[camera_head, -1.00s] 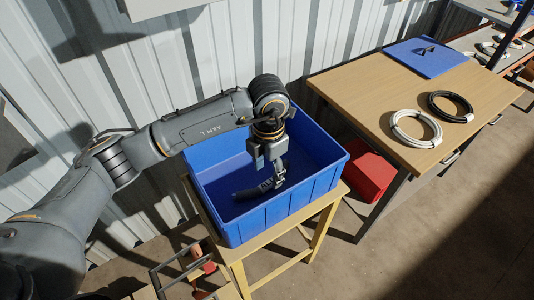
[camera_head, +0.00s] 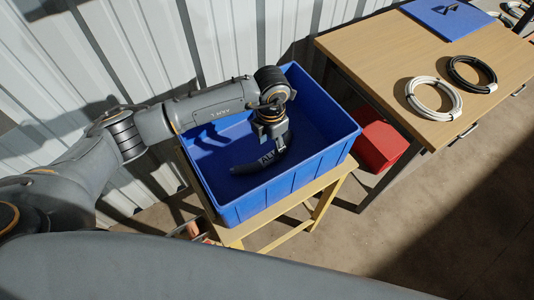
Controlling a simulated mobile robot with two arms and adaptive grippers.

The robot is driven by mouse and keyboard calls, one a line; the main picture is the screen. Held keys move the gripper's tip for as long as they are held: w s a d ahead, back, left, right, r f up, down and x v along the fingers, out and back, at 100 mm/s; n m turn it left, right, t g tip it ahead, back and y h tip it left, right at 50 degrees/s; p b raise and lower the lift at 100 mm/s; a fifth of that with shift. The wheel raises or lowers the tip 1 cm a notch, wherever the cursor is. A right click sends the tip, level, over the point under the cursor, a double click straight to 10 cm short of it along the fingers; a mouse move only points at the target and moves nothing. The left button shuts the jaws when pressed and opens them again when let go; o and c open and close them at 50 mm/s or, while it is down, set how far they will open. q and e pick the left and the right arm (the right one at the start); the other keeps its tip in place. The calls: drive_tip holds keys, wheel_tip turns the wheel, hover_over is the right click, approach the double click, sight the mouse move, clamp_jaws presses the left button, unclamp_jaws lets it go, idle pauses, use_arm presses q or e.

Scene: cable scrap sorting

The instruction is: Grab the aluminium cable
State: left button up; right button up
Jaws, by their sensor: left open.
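A short, dark, curved cable piece (camera_head: 252,166) with a pale printed marking, which seems to begin with "AL", lies inside the blue bin (camera_head: 300,185). My left gripper (camera_head: 273,143) points down into the bin, directly over the marked part of the cable. Its jaws are open, and its fingers hide part of the cable. I cannot tell whether they touch it. A white cable coil (camera_head: 459,103) and a black cable coil (camera_head: 490,80) lie on the wooden table. My right gripper is out of view.
The bin stands on a yellowish stand (camera_head: 333,187), and its raised walls surround my left gripper. The wooden table (camera_head: 390,65) stands to the right with a blue board (camera_head: 445,17) on it. A red container (camera_head: 378,147) sits between them. A corrugated wall (camera_head: 100,55) is behind.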

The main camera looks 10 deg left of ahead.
sight(269, 156)
use_arm(q)
drive_tip(key=shift+f, duration=0.25)
drive_tip(key=f+p, duration=0.2)
drive_tip(key=f, duration=0.1)
drive_tip(key=shift+s+a+f, duration=0.1)
drive_tip(key=shift+s+f, duration=0.1)
drive_tip(key=shift+f, duration=0.1)
drive_tip(key=shift+w+f, duration=0.1)
drive_tip(key=shift+f, duration=0.5)
drive_tip(key=shift+r, duration=0.1)
clamp_jaws()
